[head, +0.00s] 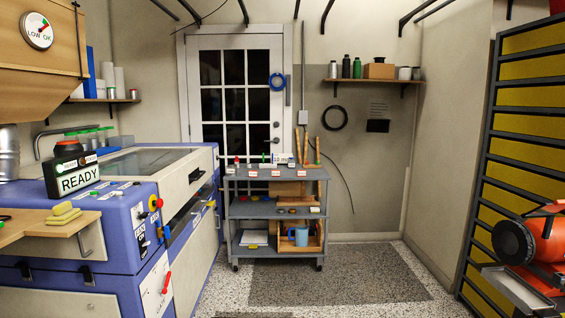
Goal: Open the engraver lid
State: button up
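The engraver (118,210) is a large blue and cream machine on the left of the head view. Its lid (150,161), with a dark glass panel in a pale frame, lies flat and looks closed. A small dark handle (198,174) shows at the lid's right front edge. A sign reading READY (77,179) stands on the machine's near top. A red knob (157,202) and other controls sit on its blue front panel. My gripper is not in view.
A grey cart (277,217) with several small items stands beyond the engraver, before a white door (233,80). Yellow sponges (61,212) lie on a wooden board at the left. The speckled floor is clear in the middle. An orange machine (537,245) stands at the right.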

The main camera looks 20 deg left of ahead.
aim_at(178, 182)
jog(key=i+j+u, duration=0.1)
jog(key=i+j, duration=0.25)
jog(key=i, duration=0.3)
jog(key=i+j+u, duration=0.1)
jog(key=i+j, duration=0.2)
jog(key=i, duration=0.4)
jog(key=i+j+u, duration=0.1)
jog(key=i, duration=0.6)
jog(key=i+j+u, duration=0.1)
jog(key=i+j, duration=0.2)
jog(key=i, duration=0.4)
jog(key=i+j+u, duration=0.1)
jog(key=i, duration=0.6)
